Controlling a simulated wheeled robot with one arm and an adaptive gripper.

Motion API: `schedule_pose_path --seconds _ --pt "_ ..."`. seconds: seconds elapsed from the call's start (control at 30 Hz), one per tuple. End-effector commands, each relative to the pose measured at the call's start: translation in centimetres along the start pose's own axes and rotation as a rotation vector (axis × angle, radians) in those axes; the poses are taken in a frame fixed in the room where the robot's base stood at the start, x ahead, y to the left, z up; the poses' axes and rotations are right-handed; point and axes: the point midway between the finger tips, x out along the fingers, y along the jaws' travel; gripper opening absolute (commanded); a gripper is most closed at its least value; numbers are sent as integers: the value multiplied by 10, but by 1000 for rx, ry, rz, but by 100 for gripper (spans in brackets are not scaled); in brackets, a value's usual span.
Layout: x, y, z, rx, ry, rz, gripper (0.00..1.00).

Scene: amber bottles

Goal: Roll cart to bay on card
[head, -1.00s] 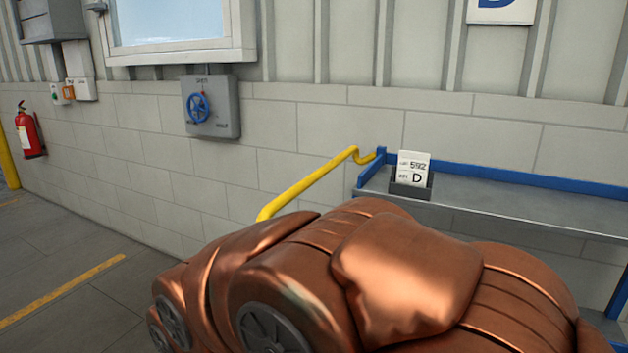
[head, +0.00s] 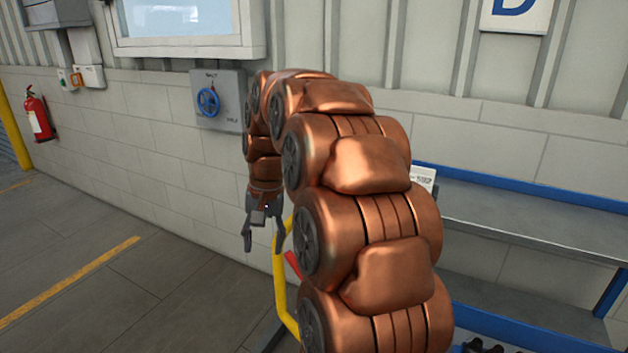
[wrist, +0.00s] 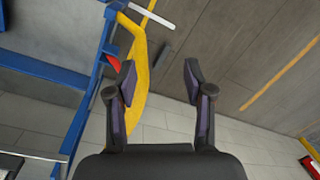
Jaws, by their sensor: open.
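The cart (head: 520,220) has a grey top shelf with blue rails, and it stands by the wall at the right of the head view. Its yellow push handle (head: 279,290) shows at its left end, partly behind my arm. The handle also shows in the wrist view (wrist: 139,88), running behind and beside the left finger. The card (head: 424,178) on the cart is mostly hidden by my arm; part of "592" shows. My gripper (head: 263,240) is open and empty, pointing down near the handle. The wrist view shows both fingers apart (wrist: 160,82). Contact with the handle cannot be told.
A wall sign (head: 516,12) shows a cropped blue letter that looks like D. A red part (head: 292,263) sits next to the handle. A valve box (head: 218,100) and fire extinguisher (head: 38,115) are on the wall. Floor at left is clear, with a yellow line (head: 70,281).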

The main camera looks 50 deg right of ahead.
Motion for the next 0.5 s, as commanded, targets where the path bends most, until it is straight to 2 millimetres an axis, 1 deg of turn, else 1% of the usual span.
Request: schedule_pose_path --seconds 0.03,0.17,0.27,0.4,0.5 --pt "-16 5 -17 40 14 -10 52" --pt "-37 19 -52 133 40 -32 52" --pt "-54 35 -79 210 61 -48 52" --pt "-77 67 -120 335 93 -73 52" --pt "-90 89 -144 414 115 -88 52"
